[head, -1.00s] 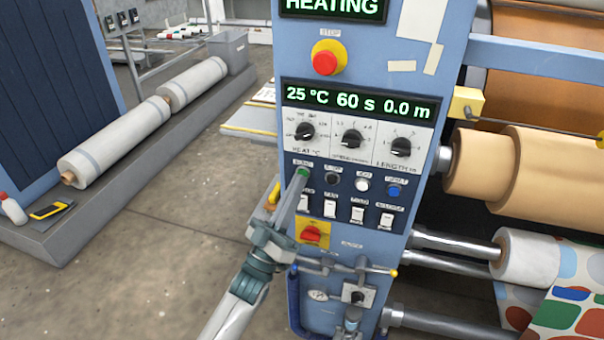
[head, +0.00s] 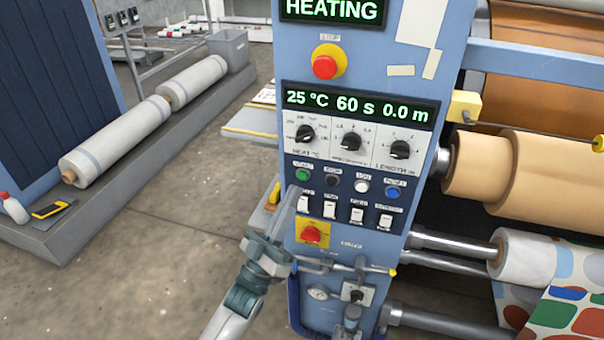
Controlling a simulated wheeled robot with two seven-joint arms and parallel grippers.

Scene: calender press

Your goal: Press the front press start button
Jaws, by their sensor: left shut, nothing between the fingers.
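The green start button (head: 302,175) is at the left end of a row of round buttons on the blue press column. My left gripper (head: 294,194) is shut and empty. Its tip is just below and left of the green button, apart from it in the picture. The upper display (head: 331,9) reads HEATING. The lower display (head: 357,104) reads 25 °C, 60 s and 0.0 m. My right gripper is not in view.
Black, white and blue buttons (head: 392,192) sit right of the green one, above several white switches (head: 357,213). A red stop button (head: 325,67) is higher up. A red knob on a yellow plate (head: 312,233) is below. Rollers (head: 529,258) stand right.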

